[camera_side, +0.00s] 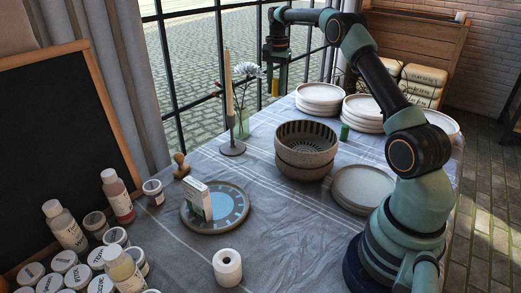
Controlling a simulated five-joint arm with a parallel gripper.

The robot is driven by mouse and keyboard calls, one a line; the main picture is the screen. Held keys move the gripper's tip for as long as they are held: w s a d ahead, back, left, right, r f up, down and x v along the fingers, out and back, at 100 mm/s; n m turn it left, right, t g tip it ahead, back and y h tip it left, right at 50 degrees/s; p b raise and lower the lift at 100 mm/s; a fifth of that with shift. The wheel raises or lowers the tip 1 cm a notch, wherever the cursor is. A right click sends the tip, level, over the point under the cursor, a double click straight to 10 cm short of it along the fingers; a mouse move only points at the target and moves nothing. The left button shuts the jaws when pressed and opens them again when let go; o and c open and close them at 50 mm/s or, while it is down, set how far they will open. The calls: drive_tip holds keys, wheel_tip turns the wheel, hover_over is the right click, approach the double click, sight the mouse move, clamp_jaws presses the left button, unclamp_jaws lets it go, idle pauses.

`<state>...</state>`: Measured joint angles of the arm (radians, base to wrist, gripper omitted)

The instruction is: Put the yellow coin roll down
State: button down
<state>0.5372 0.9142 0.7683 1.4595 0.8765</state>
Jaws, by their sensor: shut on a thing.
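The yellow coin roll (275,87) is a small upright cylinder high above the far side of the table. My gripper (276,70) is shut on it, pointing down, with the roll hanging below the fingers. The roll is in the air near the window, behind the flower vase and apart from the cloth. The fingers are small and dark in this view, so their exact grasp is hard to make out.
A candle in a holder (232,147) and a white flower in a vase (241,124) stand at the window side. Stacked bowls (305,165), plate stacks (320,95) and a small green cylinder (344,132) are to the right.

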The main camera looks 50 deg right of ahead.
wheel_tip(320, 180, down, 17)
drive_tip(key=shift+f, duration=0.1)
idle(0.4)
drive_tip(key=shift+f, duration=0.15)
drive_tip(key=c, duration=0.6)
unclamp_jaws()
